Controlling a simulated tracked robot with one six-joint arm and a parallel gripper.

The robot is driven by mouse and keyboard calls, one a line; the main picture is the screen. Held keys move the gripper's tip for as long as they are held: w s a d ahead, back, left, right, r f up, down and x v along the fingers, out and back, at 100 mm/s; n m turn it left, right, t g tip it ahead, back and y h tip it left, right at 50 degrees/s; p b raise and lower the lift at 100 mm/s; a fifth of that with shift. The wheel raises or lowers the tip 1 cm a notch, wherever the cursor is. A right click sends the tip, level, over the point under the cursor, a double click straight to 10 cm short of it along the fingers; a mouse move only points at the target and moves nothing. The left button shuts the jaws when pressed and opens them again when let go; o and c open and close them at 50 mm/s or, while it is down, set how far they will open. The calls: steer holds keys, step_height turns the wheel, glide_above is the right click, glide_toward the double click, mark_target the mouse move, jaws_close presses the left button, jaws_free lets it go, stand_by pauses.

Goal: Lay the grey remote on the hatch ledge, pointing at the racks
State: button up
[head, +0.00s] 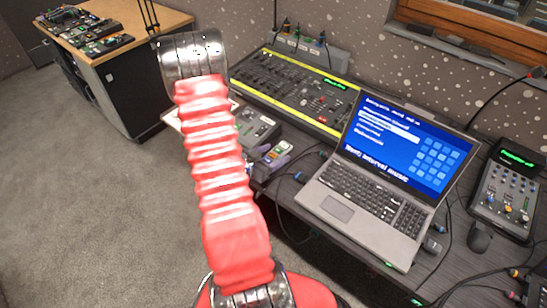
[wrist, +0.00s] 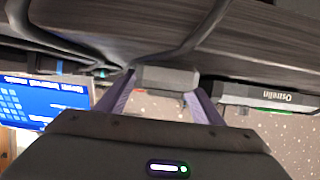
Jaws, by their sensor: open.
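My gripper (head: 272,160) is at the left part of the desk in the head view, beyond my red arm, with its purple fingers partly hidden. In the wrist view my gripper (wrist: 160,86) is open. A grey block-shaped thing (wrist: 166,77) shows between its fingertips, with no clear grip on it. In the head view a small piece with coloured buttons (head: 276,151) lies by the fingers; I cannot tell surely whether either is the grey remote.
An open laptop (head: 375,185) stands right of the gripper. A yellow-edged fader console (head: 300,92) lies behind it. A small mixer (head: 506,190) and a mouse (head: 480,236) are at the right. Cables run over the desk. Open carpet (head: 80,200) lies at the left.

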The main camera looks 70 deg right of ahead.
mark_target(273, 154)
stand_by(0.5)
steer(key=c, duration=1.3)
steer(key=shift+r, duration=0.15)
steer(key=shift+r, duration=4.9)
steer(key=shift+f, duration=0.1)
